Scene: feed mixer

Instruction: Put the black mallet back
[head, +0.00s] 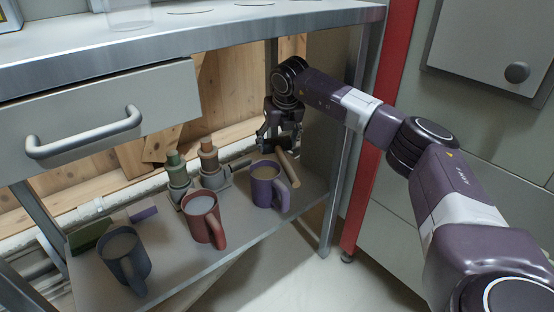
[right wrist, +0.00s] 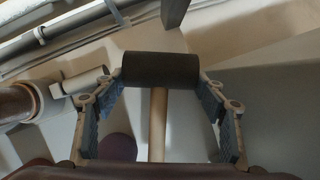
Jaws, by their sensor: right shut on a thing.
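The black mallet has a dark cylindrical head (right wrist: 160,68) and a light wooden handle (right wrist: 157,125). In the head view its handle (head: 288,170) slants down behind the purple mug. My right gripper (head: 281,145) is shut on the mallet head, one finger at each end in the right wrist view. The mallet is over the right part of the lower shelf (head: 240,238); I cannot tell whether it touches the shelf. My left gripper is not in view.
On the shelf stand a purple mug (head: 265,187), a red mug (head: 200,221), a dark grey mug (head: 121,258) and two valve-like fittings (head: 211,166). A drawer (head: 90,105) and worktop (head: 200,40) hang above. A metal leg (head: 337,205) bounds the right side.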

